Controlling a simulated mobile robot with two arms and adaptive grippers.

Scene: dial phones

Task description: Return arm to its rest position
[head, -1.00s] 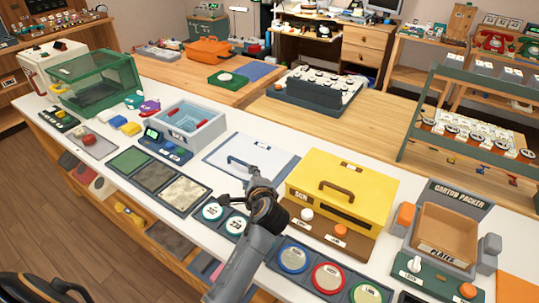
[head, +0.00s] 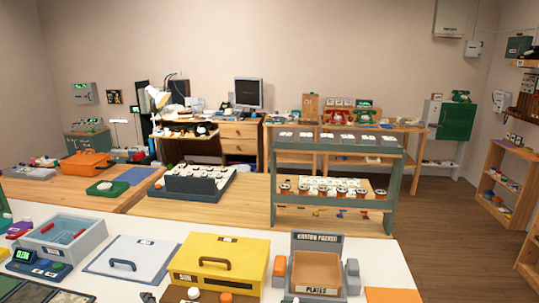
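Only a small dark tip (head: 147,297) shows at the bottom edge of the head view, left of the middle. It seems to be part of my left gripper, near the front of the grey panel with a handle (head: 105,262). The rest of that gripper and its arm are below the picture, so its fingers cannot be judged open or shut. I see nothing held at the tip. My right gripper is not in view.
The white counter holds a grey bin (head: 62,236), a yellow box (head: 220,255) and a carton packer (head: 316,262). A green-framed shelf (head: 387,200) stands behind them. The wooden floor (head: 440,225) is clear at the right.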

